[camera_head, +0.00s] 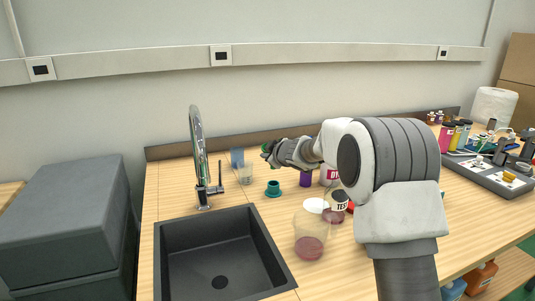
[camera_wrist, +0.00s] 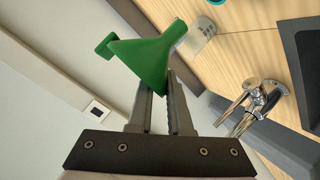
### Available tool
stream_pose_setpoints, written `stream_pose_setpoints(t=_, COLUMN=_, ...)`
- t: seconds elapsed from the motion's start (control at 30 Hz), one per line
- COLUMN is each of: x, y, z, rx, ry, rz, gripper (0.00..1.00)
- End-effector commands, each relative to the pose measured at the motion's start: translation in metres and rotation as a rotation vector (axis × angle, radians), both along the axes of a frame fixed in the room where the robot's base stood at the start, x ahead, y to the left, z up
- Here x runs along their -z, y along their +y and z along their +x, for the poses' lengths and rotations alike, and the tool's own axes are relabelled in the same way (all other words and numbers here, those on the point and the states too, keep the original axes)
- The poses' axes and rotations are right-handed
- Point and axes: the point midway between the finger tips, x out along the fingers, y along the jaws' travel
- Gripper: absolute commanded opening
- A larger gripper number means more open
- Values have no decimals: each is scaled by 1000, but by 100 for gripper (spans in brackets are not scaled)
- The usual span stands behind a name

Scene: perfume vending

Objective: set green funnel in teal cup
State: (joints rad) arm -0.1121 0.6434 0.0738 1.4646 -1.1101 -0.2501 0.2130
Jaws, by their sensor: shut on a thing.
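The green funnel (camera_wrist: 148,56) is between the fingertips of my gripper (camera_wrist: 159,82) in the wrist view, its narrow spout pointing to the upper right of that picture. In the head view only a bit of the funnel (camera_head: 265,148) shows at the tip of my gripper (camera_head: 269,154), above the counter. The teal cup (camera_head: 273,189) stands upright on the counter below my gripper and a little nearer the camera, apart from the funnel. A sliver of teal shows at the top edge of the wrist view.
A clear glass (camera_head: 246,174) stands left of the teal cup, near the tap (camera_head: 199,160) and the black sink (camera_head: 215,258). A large beaker (camera_head: 310,236) with reddish liquid and a labelled jar (camera_head: 338,207) stand nearer. A purple container (camera_head: 306,178) is to the right.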

Motion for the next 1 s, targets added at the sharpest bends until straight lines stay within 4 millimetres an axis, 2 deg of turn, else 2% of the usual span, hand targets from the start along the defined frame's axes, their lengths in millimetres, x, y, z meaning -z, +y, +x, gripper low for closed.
stream_pose_setpoints(t=0.37, x=7, y=0, z=0, rx=0, ry=0, rz=-1, gripper=0)
stream_pose_setpoints(t=1.0, x=52, y=0, z=0, rx=-1, ry=-1, rz=1, gripper=0)
